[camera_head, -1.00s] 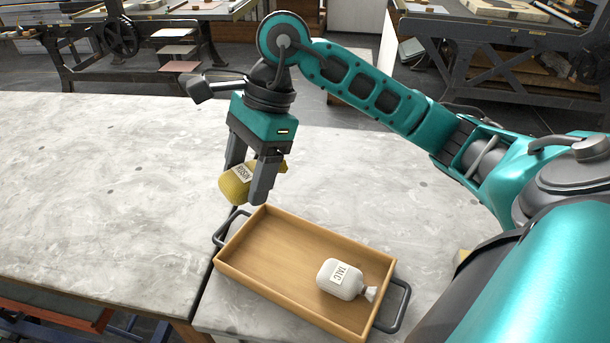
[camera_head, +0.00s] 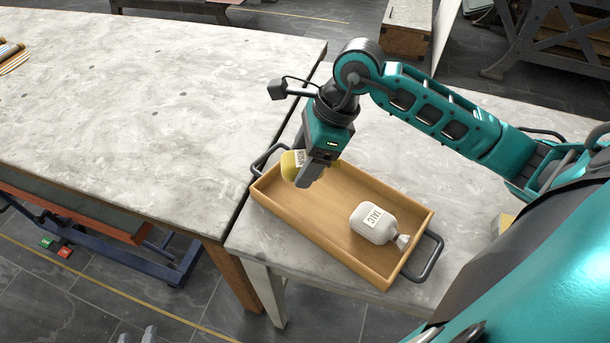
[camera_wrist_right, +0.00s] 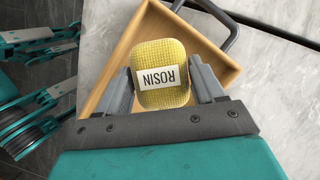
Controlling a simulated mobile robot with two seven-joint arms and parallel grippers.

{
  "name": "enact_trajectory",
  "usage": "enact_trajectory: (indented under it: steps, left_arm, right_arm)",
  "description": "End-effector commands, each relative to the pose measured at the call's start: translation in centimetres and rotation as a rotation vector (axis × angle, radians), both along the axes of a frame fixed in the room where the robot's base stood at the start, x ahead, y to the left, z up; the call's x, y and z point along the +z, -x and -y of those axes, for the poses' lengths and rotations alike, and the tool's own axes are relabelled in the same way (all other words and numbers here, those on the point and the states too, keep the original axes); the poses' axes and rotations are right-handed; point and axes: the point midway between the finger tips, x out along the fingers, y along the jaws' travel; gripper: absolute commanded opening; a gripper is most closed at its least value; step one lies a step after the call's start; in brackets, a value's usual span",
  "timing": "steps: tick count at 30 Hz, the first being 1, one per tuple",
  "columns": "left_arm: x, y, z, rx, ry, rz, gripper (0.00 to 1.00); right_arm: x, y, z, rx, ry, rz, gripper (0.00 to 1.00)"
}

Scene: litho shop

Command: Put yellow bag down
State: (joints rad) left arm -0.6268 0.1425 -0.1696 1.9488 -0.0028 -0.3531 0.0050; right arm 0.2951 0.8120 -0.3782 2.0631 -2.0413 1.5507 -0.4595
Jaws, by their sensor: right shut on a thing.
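The yellow bag (camera_head: 288,166), labelled ROSIN, is between the fingers of my right gripper (camera_head: 303,172), which is shut on it. The right wrist view shows the bag (camera_wrist_right: 161,62) squeezed between both fingers (camera_wrist_right: 165,82), over the tray's end. In the head view the bag is at the left end of the wooden tray (camera_head: 330,256); whether it touches the tray floor I cannot tell. The grey fingertips of my left gripper (camera_head: 138,336) show at the bottom edge, apart and empty, well away from the tray.
A white bag (camera_head: 374,222) labelled TALC lies in the tray's right part. The tray has dark handles (camera_head: 427,262) at both ends and stands on a marble-topped table (camera_head: 245,238). A larger stone-topped table (camera_head: 130,120) adjoins at left, mostly clear. The tray's middle is free.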

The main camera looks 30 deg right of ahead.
Motion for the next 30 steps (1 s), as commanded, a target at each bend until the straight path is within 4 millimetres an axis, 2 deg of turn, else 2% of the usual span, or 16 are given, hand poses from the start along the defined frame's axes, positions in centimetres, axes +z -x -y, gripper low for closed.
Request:
enact_trajectory:
  steps: [7,14,21,25,26,30]
  left_arm:
    - [0.2,-0.4,0.3,-0.003,0.005,0.011,0.38]
    - [0.2,-0.6,0.3,-0.004,0.008,0.017,0.38]
    - [0.6,-0.7,0.3,-0.003,0.008,0.022,0.38]
    - [0.1,-0.7,0.3,-0.003,0.009,0.019,0.38]
    - [0.2,-0.7,0.3,-0.003,0.009,0.018,0.38]
    - [0.2,-0.7,0.3,-0.003,0.008,0.015,0.38]
  right_arm:
    - [-1.9,0.0,0.0,0.000,-0.002,-0.002,0.44]
    - [-5.2,0.0,0.0,0.000,-0.002,-0.002,0.44]
    - [-5.2,-0.1,0.0,0.001,0.000,0.002,0.44]
    - [-5.7,0.0,0.0,0.001,0.000,0.002,0.44]
    - [-5.5,0.0,0.0,0.001,-0.001,0.001,0.71]
    - [-5.5,0.0,0.0,0.001,-0.001,0.001,0.84]
